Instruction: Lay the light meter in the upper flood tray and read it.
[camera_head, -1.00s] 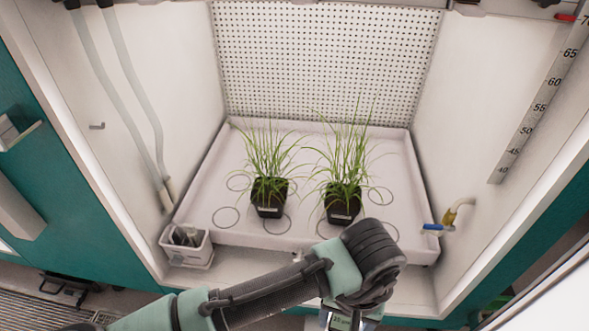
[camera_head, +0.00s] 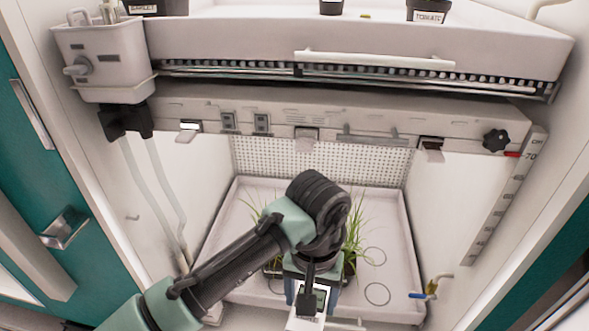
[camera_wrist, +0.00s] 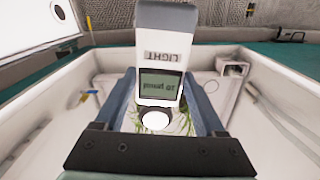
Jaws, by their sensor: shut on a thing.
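My gripper (camera_wrist: 160,98) is shut on the light meter, with a finger on each side of it. In the wrist view the white and grey light meter (camera_wrist: 157,45) shows its "LIGHT" label and a lit display upside down, plus a round white sensor; the reading is too small to be sure of. In the head view the light meter (camera_head: 310,300) hangs in front of the lower chamber. The upper flood tray (camera_head: 230,40) is a pale tray at the top; its interior is mostly cut off by the frame.
The lower tray (camera_head: 235,205) holds grassy plants, partly hidden behind my arm. A lamp bar (camera_head: 380,120) with a black knob (camera_head: 496,140) crosses below the upper tray. A grey box (camera_head: 105,60) hangs at the upper left. A blue-handled valve (camera_head: 425,292) sits at the right wall.

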